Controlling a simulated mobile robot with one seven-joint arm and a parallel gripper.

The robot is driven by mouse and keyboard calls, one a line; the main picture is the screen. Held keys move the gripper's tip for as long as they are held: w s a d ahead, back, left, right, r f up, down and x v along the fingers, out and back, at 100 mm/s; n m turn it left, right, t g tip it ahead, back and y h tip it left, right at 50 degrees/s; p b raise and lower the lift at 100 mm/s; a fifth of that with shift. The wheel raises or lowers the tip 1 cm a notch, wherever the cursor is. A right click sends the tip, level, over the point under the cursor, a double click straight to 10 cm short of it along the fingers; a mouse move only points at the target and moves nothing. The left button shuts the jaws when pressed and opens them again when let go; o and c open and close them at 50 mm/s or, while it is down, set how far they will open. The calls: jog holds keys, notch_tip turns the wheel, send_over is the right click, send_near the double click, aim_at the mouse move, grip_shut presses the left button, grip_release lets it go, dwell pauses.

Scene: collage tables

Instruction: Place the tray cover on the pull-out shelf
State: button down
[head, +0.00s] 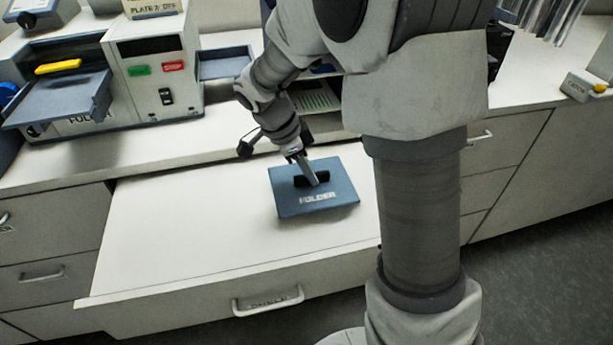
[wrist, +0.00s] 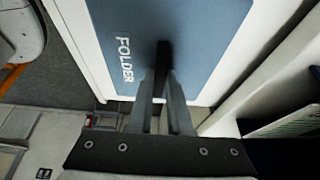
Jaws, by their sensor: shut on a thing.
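The tray cover is a flat blue-grey plate (head: 335,180) marked FOLDER, with a black handle on top. My gripper (head: 309,177) is shut on that handle from above. The pull-out shelf (head: 180,225) is drawn out below the counter, white, with a grey handle at its front. The cover is over the right part of the shelf; I cannot tell whether it touches the surface. In the wrist view the cover (wrist: 195,30) lies beyond my fingers (wrist: 163,95), its handle between them.
A folder machine (head: 155,65) with a blue tray (head: 65,98) and a yellow piece stands on the counter at the back left. A slotted holder with papers (head: 315,97) is behind my arm. The left part of the shelf is clear.

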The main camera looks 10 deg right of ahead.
aim_at(309, 183)
jog(key=shift+f, duration=1.8)
jog(key=shift+f+b, duration=0.2)
jog(key=shift+b, duration=0.1)
jog(key=c, duration=0.8)
grip_release()
jog(key=shift+c, duration=0.2)
jog(key=shift+r, duration=0.15)
